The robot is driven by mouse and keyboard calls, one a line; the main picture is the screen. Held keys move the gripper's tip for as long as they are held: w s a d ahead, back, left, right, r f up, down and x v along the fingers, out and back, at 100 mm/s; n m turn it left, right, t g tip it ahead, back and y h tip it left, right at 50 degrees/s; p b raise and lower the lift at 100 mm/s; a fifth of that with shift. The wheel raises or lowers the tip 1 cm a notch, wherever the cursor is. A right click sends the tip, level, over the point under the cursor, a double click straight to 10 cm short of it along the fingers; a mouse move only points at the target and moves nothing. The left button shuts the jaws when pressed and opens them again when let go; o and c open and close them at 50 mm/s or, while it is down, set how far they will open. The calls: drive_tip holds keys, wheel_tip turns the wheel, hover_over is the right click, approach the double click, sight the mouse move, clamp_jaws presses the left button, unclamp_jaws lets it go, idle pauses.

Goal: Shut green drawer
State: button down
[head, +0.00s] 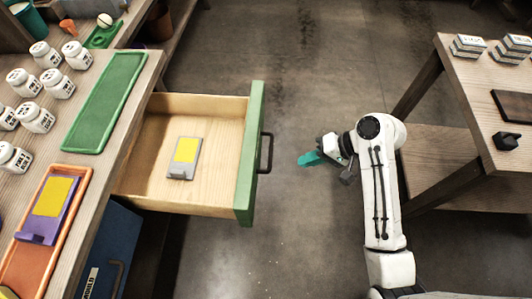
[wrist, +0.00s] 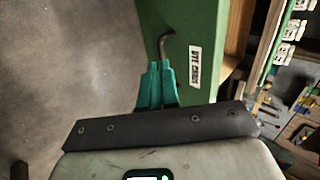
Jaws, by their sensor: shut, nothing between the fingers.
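The green drawer (head: 248,160) stands pulled out from the bench on the left in the head view, its green front facing right. A dark bar handle (head: 266,153) is on that front. Inside lies a grey piece with a yellow face (head: 185,155). My gripper (head: 311,158), with teal fingers, is shut and empty, to the right of the handle and apart from it in the head view. In the wrist view the teal fingers (wrist: 157,80) point toward the green front (wrist: 200,25) with its white label, and part of the handle (wrist: 166,45) shows just beyond the fingertips.
The bench top holds a green tray (head: 105,100), an orange tray (head: 20,262) with a purple and yellow piece, and several white jars (head: 35,117). A blue drawer (head: 107,250) is below. A wooden table (head: 470,110) stands at the right. Bare floor lies between.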

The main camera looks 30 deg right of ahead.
drive_tip(key=r, duration=0.1)
approach(265, 171)
drive_tip(key=x, duration=0.4)
drive_tip(key=shift+w+a+r, duration=0.25)
drive_tip(key=shift+w+a, duration=0.55)
drive_tip(key=shift+a, duration=0.2)
drive_tip(key=shift+w+a+m, duration=0.3)
drive_tip(key=shift+w+a, duration=0.15)
drive_tip(key=shift+a, duration=0.1)
drive_tip(key=shift+a, duration=0.1)
drive_tip(key=w+a+b, duration=0.4)
drive_tip(key=w+a, duration=0.7)
drive_tip(key=a, duration=0.3)
drive_tip(key=w+a+b, duration=0.5)
drive_tip(key=w+a, duration=0.6)
drive_tip(key=a, duration=0.4)
drive_tip(key=shift+a, duration=0.3)
drive_tip(key=shift+w+a+r+t, duration=0.1)
drive_tip(key=shift+r+t, duration=0.1)
drive_tip(key=shift+t, duration=0.1)
